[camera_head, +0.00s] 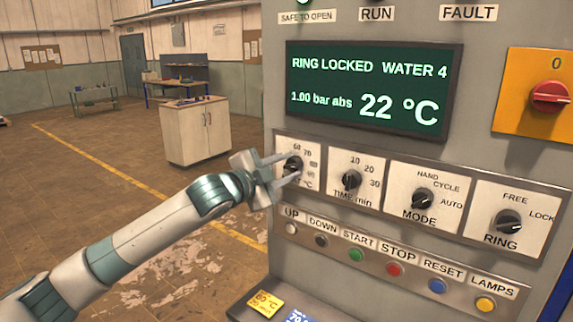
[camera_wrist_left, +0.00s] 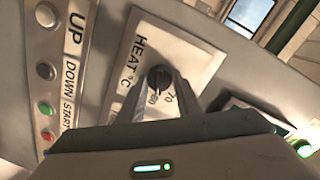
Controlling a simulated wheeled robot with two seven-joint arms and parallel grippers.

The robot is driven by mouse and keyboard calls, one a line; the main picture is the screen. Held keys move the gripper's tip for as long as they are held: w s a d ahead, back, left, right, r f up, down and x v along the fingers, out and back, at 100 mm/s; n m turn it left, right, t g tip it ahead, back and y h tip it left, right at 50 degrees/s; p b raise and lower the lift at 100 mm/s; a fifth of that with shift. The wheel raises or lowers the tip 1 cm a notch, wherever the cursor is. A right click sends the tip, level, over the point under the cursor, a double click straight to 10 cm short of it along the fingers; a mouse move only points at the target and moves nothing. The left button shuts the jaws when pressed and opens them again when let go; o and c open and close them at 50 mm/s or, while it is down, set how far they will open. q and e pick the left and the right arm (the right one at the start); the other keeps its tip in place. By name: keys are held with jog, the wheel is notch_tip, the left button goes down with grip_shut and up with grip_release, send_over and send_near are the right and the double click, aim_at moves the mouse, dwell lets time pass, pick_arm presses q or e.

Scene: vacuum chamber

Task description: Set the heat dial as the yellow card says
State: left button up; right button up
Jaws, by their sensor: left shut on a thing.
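The heat dial (camera_head: 293,165) is a black knob on a white plate at the left end of the panel's dial row. It also shows in the wrist view (camera_wrist_left: 158,77), under the word HEAT. My left gripper (camera_head: 286,168) is shut on this knob, one finger on each side. The fingers cover part of the scale; 60 and 70 show, but I cannot read the pointer's setting for sure. The yellow card (camera_head: 265,302) lies at the bottom of the head view; its small print looks like 80 °C. My right gripper is not in view.
The screen (camera_head: 372,90) reads RING LOCKED, WATER 4, 1.00 bar abs, 22 °C. The time dial (camera_head: 351,180) is close to the right of my gripper. A row of push buttons (camera_head: 394,269) runs below. A blue card (camera_head: 300,316) lies beside the yellow one.

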pick_arm(q)
jog(key=shift+m, duration=0.8)
jog(key=o, duration=1)
jog(key=shift+o, duration=0.2)
jog(key=shift+d, duration=0.1)
jog(key=shift+s, duration=0.1)
